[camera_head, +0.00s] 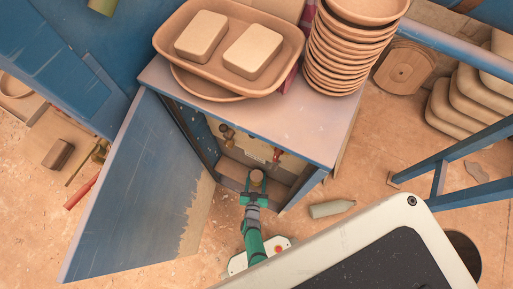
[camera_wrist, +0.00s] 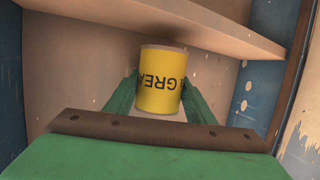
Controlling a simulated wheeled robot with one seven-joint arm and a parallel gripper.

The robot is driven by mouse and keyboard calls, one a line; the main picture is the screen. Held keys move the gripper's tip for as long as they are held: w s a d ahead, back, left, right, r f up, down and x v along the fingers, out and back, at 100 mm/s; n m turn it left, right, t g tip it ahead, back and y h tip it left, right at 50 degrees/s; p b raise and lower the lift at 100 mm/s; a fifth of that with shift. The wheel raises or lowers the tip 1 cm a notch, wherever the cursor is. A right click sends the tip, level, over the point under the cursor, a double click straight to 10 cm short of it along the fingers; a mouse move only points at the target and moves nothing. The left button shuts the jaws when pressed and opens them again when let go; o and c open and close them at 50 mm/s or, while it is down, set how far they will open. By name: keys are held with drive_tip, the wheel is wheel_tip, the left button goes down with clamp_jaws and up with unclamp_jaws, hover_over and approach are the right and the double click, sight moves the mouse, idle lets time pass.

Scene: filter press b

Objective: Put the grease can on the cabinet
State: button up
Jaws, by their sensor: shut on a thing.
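The grease can (camera_wrist: 160,85), yellow with dark lettering, sits between the green fingers of my gripper (camera_wrist: 159,97) in the wrist view. My gripper is shut on it. In the head view my gripper (camera_head: 255,193) is at the open front of the blue cabinet (camera_head: 325,138), and the can's brownish top (camera_head: 256,177) shows at its tip. In the wrist view a shelf board (camera_wrist: 215,28) runs above and behind the can. I cannot tell whether the can touches the surface below it. The cabinet's door (camera_head: 140,190) stands wide open to the left.
The cabinet's top holds a tray (camera_head: 164,40) with two blocks and a tall stack of bowls (camera_head: 330,60); its front strip is bare. Small items (camera_head: 228,133) are inside the cabinet. A bottle (camera_head: 332,208) lies on the floor to the right. A blue frame (camera_head: 440,180) stands farther right.

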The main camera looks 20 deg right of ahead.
drive_tip(key=shift+f, duration=1.15)
drive_tip(key=shift+f, duration=0.1)
drive_tip(key=o, duration=1)
